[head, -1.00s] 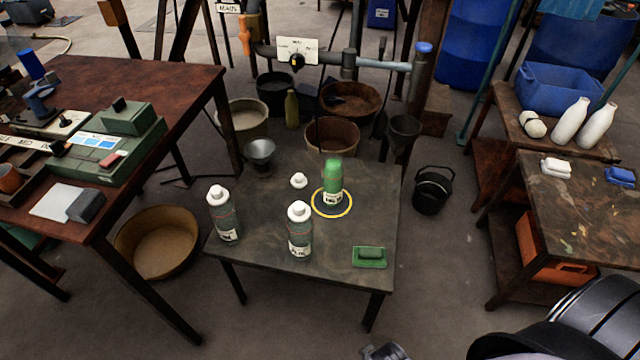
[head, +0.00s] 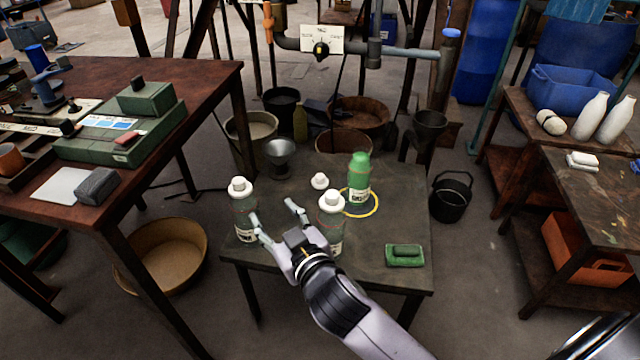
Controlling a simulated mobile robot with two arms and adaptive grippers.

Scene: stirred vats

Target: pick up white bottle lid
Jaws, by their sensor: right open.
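The white bottle lid (head: 319,181) lies loose on the small dark table (head: 385,230), left of the green bottle (head: 359,180). The green bottle stands upright within a yellow ring. Two bottles with white caps stand nearer me: the left bottle (head: 241,208) and the right bottle (head: 333,213). My right gripper (head: 272,212) is open and appears empty, its fingers pointing away from me between these two bottles in the picture. It partly covers the right bottle's lower part. The lid is clear of the fingers, farther back and to the right. My left gripper is out of view.
A green block-like thing (head: 405,255) lies on the table's right front. A metal funnel (head: 281,155) stands near its back left edge. A black bucket (head: 451,197) is on the floor to the right. A reddish-brown table (head: 150,85) stands at left, workbenches at right.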

